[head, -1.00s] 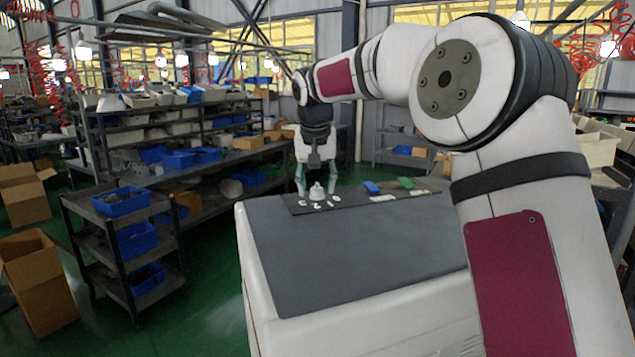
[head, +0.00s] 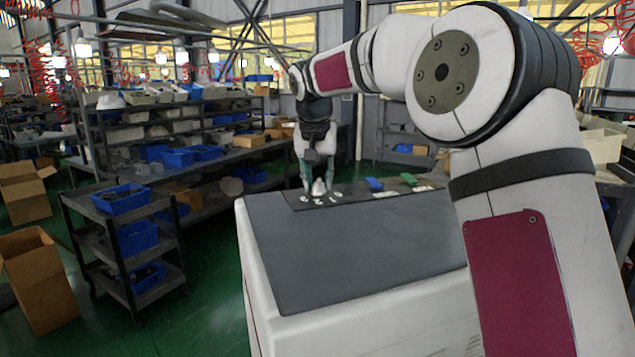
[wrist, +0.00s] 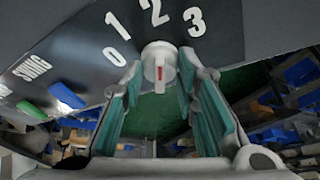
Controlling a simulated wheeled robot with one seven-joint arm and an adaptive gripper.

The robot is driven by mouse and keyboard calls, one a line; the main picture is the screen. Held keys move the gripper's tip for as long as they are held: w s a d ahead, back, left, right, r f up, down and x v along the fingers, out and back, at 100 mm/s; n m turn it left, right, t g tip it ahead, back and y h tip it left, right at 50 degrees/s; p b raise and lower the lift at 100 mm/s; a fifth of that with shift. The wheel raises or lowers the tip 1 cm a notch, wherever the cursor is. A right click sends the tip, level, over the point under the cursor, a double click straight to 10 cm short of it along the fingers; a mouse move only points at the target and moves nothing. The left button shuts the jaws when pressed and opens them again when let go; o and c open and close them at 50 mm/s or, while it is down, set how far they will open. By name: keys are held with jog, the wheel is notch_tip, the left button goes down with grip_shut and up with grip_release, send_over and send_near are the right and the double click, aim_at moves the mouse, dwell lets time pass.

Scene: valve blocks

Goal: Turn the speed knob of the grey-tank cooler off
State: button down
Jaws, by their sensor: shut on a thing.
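The speed knob (wrist: 160,56) is white with a red mark and sits among the white numerals 0, 1, 2 and 3 on a dark panel (wrist: 70,50). Its raised bar lies roughly in line with the 2 in the wrist view. My gripper (wrist: 160,68) has its green-padded fingers on either side of the knob, closed on it. In the head view my gripper (head: 318,186) points down at the knob (head: 318,188) and partly hides it. The cooler (head: 350,255) has a white body and a dark grey top.
A blue switch (head: 374,184) and a green switch (head: 409,179) stand on the same panel, to the right of the knob in the head view. A shelf cart with blue bins (head: 122,201) and open cardboard boxes (head: 38,278) stand to the left. The cooler's top is clear.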

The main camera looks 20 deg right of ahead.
jog(key=m+b, duration=0.1)
jog(key=m, duration=0.1)
jog(key=m+h+b, duration=0.1)
jog(key=m+b, duration=0.1)
jog(key=shift+w+a+f+g, duration=0.1)
jog(key=shift+w+g, duration=0.1)
jog(key=shift+g, duration=0.2)
jog(key=shift+m+g+h+b, duration=0.6)
jog(key=shift+m+b, duration=0.1)
jog(key=shift+m, duration=1.2)
jog(key=c, duration=1.3)
grip_release()
jog(key=v, duration=1.2)
